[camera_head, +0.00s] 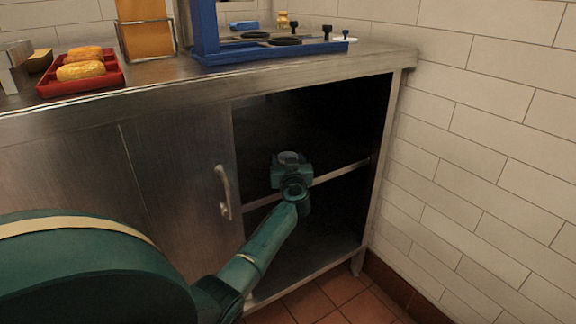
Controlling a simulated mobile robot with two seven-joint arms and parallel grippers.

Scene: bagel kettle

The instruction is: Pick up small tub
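My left arm (265,245) comes in from the lower left and reaches into the open, dark cabinet (237,160) under the counter. My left gripper (290,160) is at the level of the middle shelf (345,171), seen from behind the wrist. Its fingers are hidden, so I cannot tell whether it is open or shut. A small grey round shape shows at its top; I cannot tell whether it is the small tub or part of the gripper. No tub stands out clearly elsewhere. My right gripper is not in view.
The steel counter (200,92) holds a red tray (107,85) with bread, a blue stand (275,52) and a wire holder. A closed cabinet door with a handle (224,192) is left of the opening. A tiled wall (490,160) bounds the right.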

